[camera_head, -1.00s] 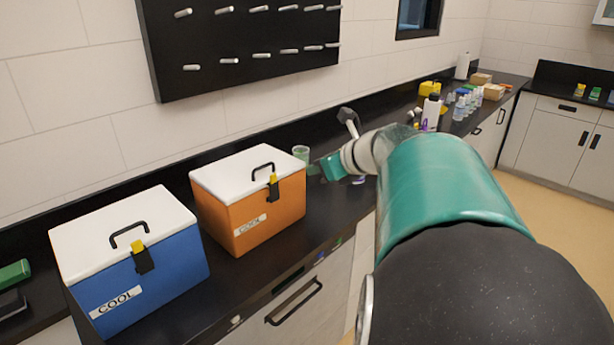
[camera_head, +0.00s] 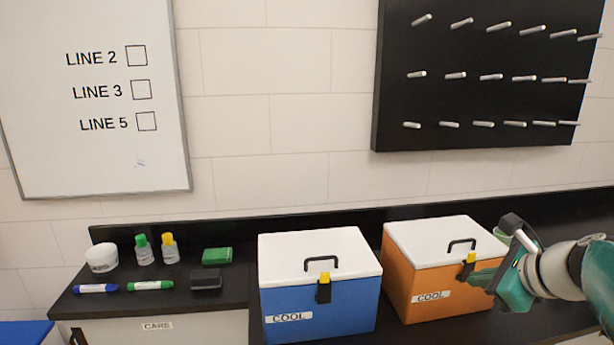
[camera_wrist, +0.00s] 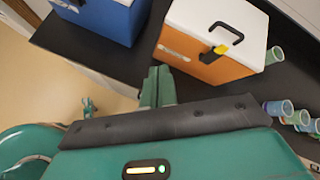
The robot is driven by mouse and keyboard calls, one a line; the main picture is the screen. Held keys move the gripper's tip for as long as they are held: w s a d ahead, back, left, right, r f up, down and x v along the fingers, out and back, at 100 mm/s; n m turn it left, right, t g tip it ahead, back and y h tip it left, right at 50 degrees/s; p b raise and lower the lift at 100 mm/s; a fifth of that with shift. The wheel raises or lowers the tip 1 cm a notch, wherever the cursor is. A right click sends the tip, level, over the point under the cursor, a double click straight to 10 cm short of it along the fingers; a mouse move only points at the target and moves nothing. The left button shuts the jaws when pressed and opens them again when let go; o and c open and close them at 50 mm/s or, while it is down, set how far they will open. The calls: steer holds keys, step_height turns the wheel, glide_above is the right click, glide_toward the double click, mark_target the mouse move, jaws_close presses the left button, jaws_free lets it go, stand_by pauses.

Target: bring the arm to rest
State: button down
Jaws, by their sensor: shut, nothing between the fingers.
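My gripper (camera_head: 484,278) shows at the right of the head view, its green fingers together and empty, in front of the orange cooler box (camera_head: 440,275). I cannot tell from this view whether it touches the box. In the wrist view my gripper (camera_wrist: 157,82) points towards the counter edge, with the orange cooler (camera_wrist: 205,65) just beyond and to the right. The arm reaches in from the right edge of the head view, its rear part out of frame.
A blue cooler (camera_head: 318,300) stands left of the orange one; both lids are shut. Bottles, markers and a jar (camera_head: 101,258) sit on the left counter. Several cups (camera_wrist: 285,112) stand right in the wrist view. A peg board (camera_head: 480,75) and whiteboard (camera_head: 95,95) hang behind.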

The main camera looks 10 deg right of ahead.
steer(key=s+a+f+n+g, duration=0.1)
steer(key=s+a+f+n, duration=0.1)
steer(key=a+n, duration=0.5)
steer(key=s+a+f+n+g+h, duration=0.1)
steer(key=s+a+f+n, duration=0.2)
steer(key=n, duration=0.8)
steer(key=s+a+f+n+g+h, duration=0.1)
steer(key=s+a+f+n+g, duration=0.1)
steer(key=s+a+n, duration=0.4)
steer(key=a+f+n, duration=0.1)
steer(key=a+n, duration=0.2)
steer(key=a, duration=0.2)
steer(key=shift+s+a+n, duration=0.15)
steer(key=shift+s+n, duration=0.05)
steer(key=shift+n, duration=0.1)
